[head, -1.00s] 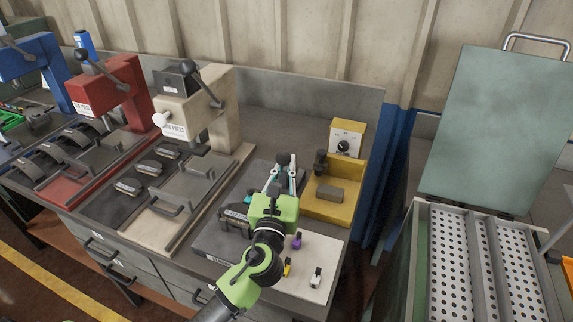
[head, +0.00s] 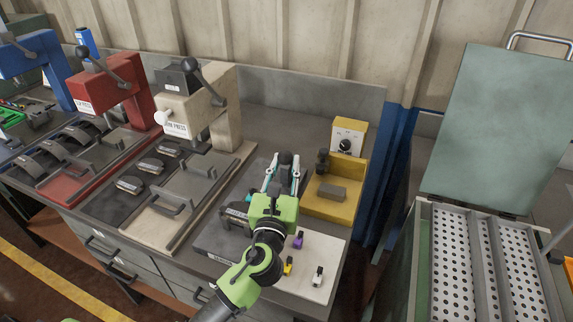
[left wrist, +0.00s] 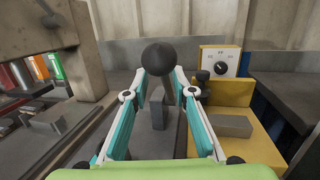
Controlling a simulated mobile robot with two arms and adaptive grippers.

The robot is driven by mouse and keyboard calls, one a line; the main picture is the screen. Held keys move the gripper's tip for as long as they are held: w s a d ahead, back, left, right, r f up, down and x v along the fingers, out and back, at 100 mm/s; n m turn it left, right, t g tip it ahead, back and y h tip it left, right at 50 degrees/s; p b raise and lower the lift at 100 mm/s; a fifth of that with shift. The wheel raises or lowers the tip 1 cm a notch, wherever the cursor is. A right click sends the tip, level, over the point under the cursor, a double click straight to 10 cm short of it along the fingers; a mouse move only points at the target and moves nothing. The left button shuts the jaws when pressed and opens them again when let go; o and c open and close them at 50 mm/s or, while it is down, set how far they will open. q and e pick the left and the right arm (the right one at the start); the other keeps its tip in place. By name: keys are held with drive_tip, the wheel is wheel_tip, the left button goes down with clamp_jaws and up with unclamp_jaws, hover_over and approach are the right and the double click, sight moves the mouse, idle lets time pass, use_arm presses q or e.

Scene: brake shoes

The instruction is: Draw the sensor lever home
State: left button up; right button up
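The sensor lever has a round black knob (head: 286,157), which shows large in the left wrist view (left wrist: 159,57) above a grey post. My left gripper (head: 286,164) reaches over the bench from the front. Its two teal-and-white fingers are drawn in on either side of the knob, and their tips (left wrist: 161,78) meet its lower sides. The gripper looks shut on the knob. The gripper's green body hides part of the fixture under the lever. My right gripper is not in view.
A yellow fixture (head: 350,209) with a dial box (head: 346,138) and a grey block stands close to the right of the fingers. Small purple, yellow and white pieces lie on a pale plate (head: 315,262) in front. A cream press (head: 196,100) stands to the left.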

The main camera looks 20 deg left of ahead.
use_arm(q)
drive_tip(key=shift+d+r, duration=0.1)
drive_tip(key=shift+r, duration=0.05)
drive_tip(key=v, duration=1.2)
